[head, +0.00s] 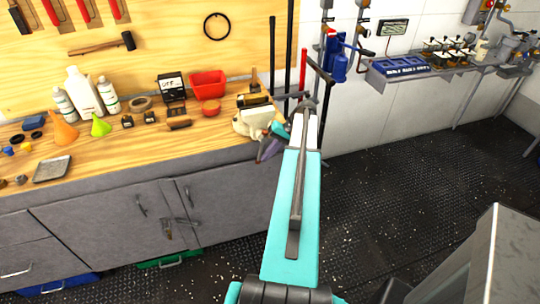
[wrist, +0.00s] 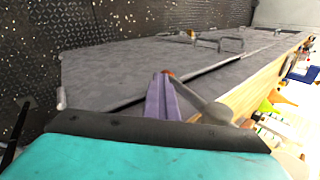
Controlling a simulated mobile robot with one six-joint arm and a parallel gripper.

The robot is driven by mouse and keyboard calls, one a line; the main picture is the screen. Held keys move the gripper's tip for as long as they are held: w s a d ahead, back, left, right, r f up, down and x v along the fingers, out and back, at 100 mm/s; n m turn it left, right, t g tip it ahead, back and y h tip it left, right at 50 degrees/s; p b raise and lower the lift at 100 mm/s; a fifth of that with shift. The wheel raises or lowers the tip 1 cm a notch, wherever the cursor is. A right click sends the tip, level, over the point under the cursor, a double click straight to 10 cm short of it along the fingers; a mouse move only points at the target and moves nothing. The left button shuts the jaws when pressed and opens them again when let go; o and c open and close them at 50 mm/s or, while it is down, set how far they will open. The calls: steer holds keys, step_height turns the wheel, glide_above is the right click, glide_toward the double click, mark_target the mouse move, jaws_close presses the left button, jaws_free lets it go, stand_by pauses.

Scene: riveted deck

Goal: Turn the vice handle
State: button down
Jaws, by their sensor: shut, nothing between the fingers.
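The cream and dark vice (head: 250,122) sits at the right front corner of the wooden workbench in the head view. My gripper (head: 266,152), with purple fingers, is just in front of and below it at the bench's edge. In the wrist view my gripper (wrist: 163,80) is shut and empty. A grey bar (wrist: 205,105) with an orange-red end, apparently the vice handle, lies close against the right side of the fingertips. I cannot tell whether they touch. In the head view my arm and gripper hide much of the handle area.
The workbench (head: 130,150) holds bottles, funnels, a red bin (head: 208,84) and small parts. Grey cabinet doors (head: 95,215) with handles lie below. Upright bars stand behind the vice. A wall shelf (head: 400,68) is at the right. The dark deck (head: 400,180) is open on the right.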

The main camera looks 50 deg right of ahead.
mark_target(259, 159)
steer(key=shift+w+a+r+t+y+b, duration=0.1)
steer(key=shift+w+a+t+y+b, duration=0.15)
steer(key=shift+w+a+t+y, duration=0.55)
steer(key=shift+w+a+r+t+y+b, duration=0.1)
steer(key=shift+w+a+t+y+b, duration=0.2)
steer(key=shift+a+t+y, duration=0.75)
steer(key=shift+d+g+y, duration=0.25)
steer(key=shift+d, duration=0.15)
steer(key=p+v, duration=0.1)
steer(key=v, duration=0.6)
steer(key=shift+s+p, duration=0.15)
steer(key=shift+p, duration=0.2)
steer(key=shift+r, duration=0.1)
